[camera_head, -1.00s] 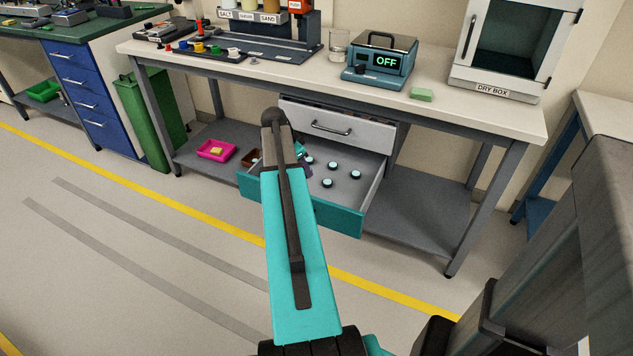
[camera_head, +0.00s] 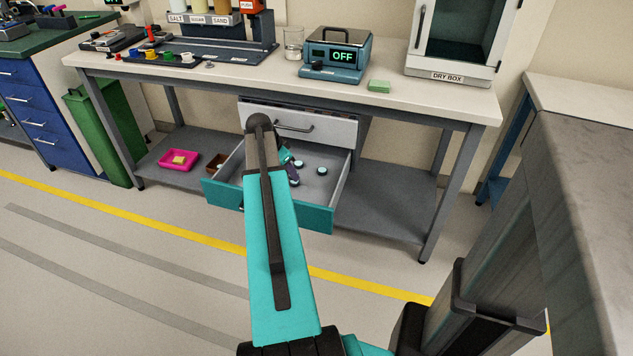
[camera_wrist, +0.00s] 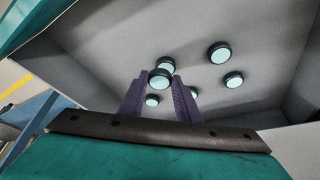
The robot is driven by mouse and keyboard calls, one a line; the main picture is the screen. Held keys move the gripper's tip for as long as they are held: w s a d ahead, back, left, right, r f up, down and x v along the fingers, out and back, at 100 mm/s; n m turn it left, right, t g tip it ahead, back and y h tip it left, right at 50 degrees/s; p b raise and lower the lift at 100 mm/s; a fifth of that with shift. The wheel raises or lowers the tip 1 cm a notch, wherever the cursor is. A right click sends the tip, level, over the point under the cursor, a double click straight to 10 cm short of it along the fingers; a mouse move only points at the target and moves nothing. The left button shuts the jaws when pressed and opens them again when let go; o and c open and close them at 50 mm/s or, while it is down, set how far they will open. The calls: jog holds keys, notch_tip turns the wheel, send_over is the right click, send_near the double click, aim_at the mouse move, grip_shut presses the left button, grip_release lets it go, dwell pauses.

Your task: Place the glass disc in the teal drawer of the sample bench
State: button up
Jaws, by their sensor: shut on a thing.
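The teal drawer (camera_head: 315,217) of the sample bench is pulled open, with a grey inside. My gripper (camera_wrist: 162,80) has purple fingers and is shut on a glass disc (camera_wrist: 160,75), pale with a dark rim, at its fingertips. In the head view my gripper (camera_head: 291,172) is over the drawer's inside, partly hidden behind my arm. Several similar discs lie on the drawer floor, among them one at the right (camera_wrist: 219,53) in the wrist view. I cannot tell whether the held disc touches the floor.
A grey closed drawer (camera_head: 300,122) sits above the open one. The bench top (camera_head: 420,101) carries a hot-plate-like box reading OFF (camera_head: 336,58), a beaker (camera_head: 293,43) and the dry box (camera_head: 455,75). A pink tray (camera_head: 181,161) stands on the lower shelf, left of the drawer.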

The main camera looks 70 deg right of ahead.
jog(key=s+d, duration=0.1)
jog(key=s, duration=0.2)
jog(key=s+d, duration=0.1)
jog(key=s, duration=0.2)
jog(key=s+d+f, duration=0.1)
jog(key=s, duration=0.2)
jog(key=shift+s+d, duration=0.1)
jog(key=shift+s, duration=0.25)
jog(key=shift+f+b, duration=0.35)
jog(key=shift+f, duration=1.4)
jog(key=shift+f, duration=0.1)
jog(key=o, duration=1)
jog(key=shift+c, duration=0.2)
jog(key=shift+o, duration=0.3)
jog(key=p+v, duration=0.1)
jog(key=v, duration=1.1)
